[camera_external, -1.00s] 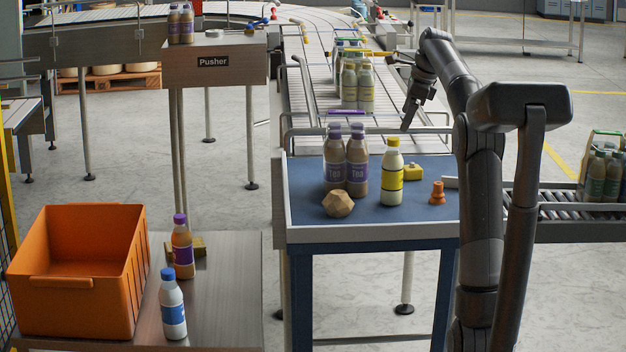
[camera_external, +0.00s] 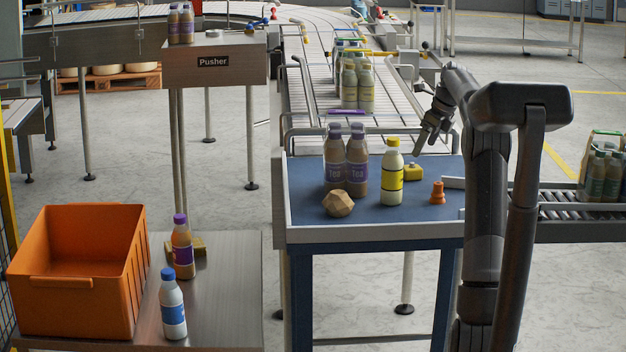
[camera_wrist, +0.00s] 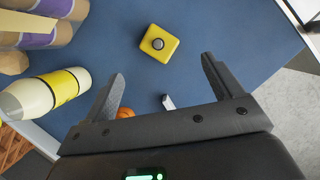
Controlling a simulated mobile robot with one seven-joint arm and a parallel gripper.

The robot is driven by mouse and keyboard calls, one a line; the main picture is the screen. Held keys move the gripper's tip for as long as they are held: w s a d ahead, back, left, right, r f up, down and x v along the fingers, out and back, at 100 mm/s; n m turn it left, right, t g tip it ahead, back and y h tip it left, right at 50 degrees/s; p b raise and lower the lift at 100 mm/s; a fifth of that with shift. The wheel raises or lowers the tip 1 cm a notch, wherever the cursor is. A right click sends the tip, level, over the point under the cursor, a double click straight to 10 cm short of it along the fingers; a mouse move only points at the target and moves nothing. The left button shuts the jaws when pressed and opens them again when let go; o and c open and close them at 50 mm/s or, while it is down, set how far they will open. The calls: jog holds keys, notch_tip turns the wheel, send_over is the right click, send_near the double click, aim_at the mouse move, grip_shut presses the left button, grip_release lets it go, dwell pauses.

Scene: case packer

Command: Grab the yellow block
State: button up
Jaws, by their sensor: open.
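The yellow block (camera_external: 413,172) lies on the blue table top, just right of and behind the yellow-labelled bottle. It has a dark round knob on top, seen in the wrist view (camera_wrist: 158,43). My gripper (camera_external: 419,150) is above the table, close over the block and slightly to its right. In the wrist view my gripper (camera_wrist: 163,68) has its two fingers spread wide with nothing between them but table, and the block is ahead of the fingertips. The gripper is open and empty.
A yellow-labelled bottle (camera_external: 392,180) stands close left of the block. An orange piece (camera_external: 437,193) and a white piece (camera_external: 453,183) lie to its right. Two tea bottles (camera_external: 357,165) and a brown faceted lump (camera_external: 338,204) stand farther left. Blue table surface (camera_wrist: 220,30) is clear around the block.

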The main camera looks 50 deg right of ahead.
aim_at(412, 165)
jog(key=x, duration=0.8)
jog(key=shift+w+a+f, duration=0.2)
jog(key=shift+w, duration=0.15)
jog(key=shift+c, duration=0.5)
jog(key=c, duration=1)
